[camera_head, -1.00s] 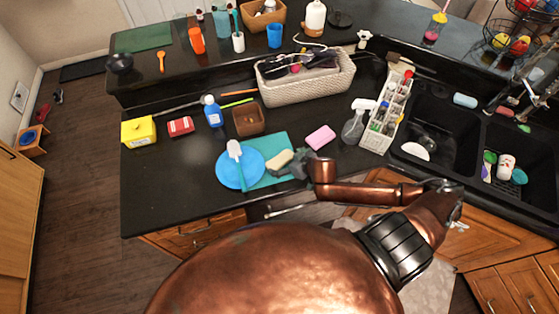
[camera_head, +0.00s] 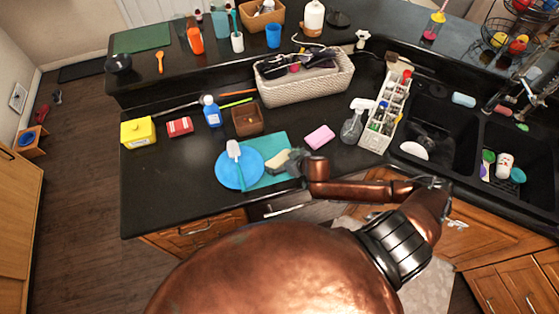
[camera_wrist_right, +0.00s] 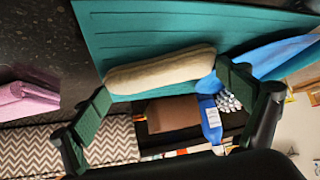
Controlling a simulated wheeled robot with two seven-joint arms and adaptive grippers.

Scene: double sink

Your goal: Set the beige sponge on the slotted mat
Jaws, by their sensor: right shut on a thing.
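The beige sponge (camera_head: 276,160) is between the fingers of my right gripper (camera_head: 288,161), which is shut on it. In the right wrist view the long, rounded sponge (camera_wrist_right: 160,70) lies crosswise between the dark green finger pads. The teal slotted mat (camera_head: 283,142) is directly behind and under the sponge; in the wrist view the mat (camera_wrist_right: 130,35) shows thin slot lines. I cannot tell whether the sponge touches the mat. My left gripper is not in view.
A blue plate (camera_head: 250,178) with a white-and-teal brush (camera_head: 234,152) overlaps the mat's left part. A pink sponge (camera_head: 320,137) lies right of the mat. A brown box (camera_head: 248,119) and a woven basket (camera_head: 305,84) stand behind. Bare counter (camera_head: 165,190) lies left of the plate.

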